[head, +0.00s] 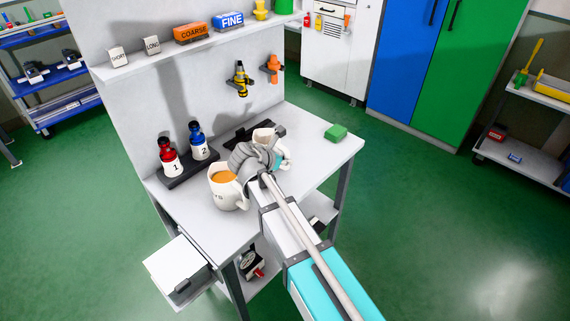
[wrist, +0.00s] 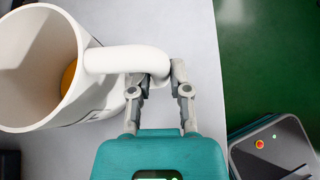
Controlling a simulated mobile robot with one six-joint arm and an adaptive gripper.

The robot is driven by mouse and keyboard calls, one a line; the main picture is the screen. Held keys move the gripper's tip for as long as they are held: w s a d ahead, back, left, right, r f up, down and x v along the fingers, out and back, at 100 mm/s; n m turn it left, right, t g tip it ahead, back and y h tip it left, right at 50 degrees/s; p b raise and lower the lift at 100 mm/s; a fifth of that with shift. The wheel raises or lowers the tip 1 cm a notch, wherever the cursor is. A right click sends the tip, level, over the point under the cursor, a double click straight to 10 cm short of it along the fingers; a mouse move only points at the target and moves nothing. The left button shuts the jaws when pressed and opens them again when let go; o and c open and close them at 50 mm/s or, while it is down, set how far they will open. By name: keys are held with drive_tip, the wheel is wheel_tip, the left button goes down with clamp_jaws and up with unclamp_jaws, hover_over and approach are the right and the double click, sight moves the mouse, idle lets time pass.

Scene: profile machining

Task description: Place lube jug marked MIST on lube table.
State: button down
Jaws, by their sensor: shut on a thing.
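A white jug (wrist: 35,75) fills the left of the wrist view, tilted in the picture, with orange liquid inside. My gripper (wrist: 157,80) is shut on its handle. In the head view this seems to be the farther jug (head: 264,135), partly hidden behind my wrist and my gripper (head: 281,158). Its marking is cut to a dark edge and cannot be read. A second white jug (head: 226,195) with orange liquid stands nearer on the white bench (head: 215,228); its lettering is too small to read. I cannot tell whether the held jug touches the bench, or which surface is the lube table.
Red bottle 1 (head: 170,158) and blue bottle 2 (head: 198,142) stand in a dark holder at the bench's left. A green block (head: 335,131) lies at the right corner. A shelf (head: 190,55) with labelled blocks runs behind. A grey cart (head: 535,145) stands far right; green floor lies between.

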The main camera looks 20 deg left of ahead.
drive_tip(key=shift+f, duration=0.1)
idle(0.3)
drive_tip(key=c, duration=0.6)
unclamp_jaws()
drive_tip(key=shift+s+a+r+p, duration=0.1)
drive_tip(key=shift+s+r+p, duration=0.25)
drive_tip(key=shift+r, duration=0.1)
drive_tip(key=shift+p+v, duration=3.05)
drive_tip(key=shift+v, duration=2.5)
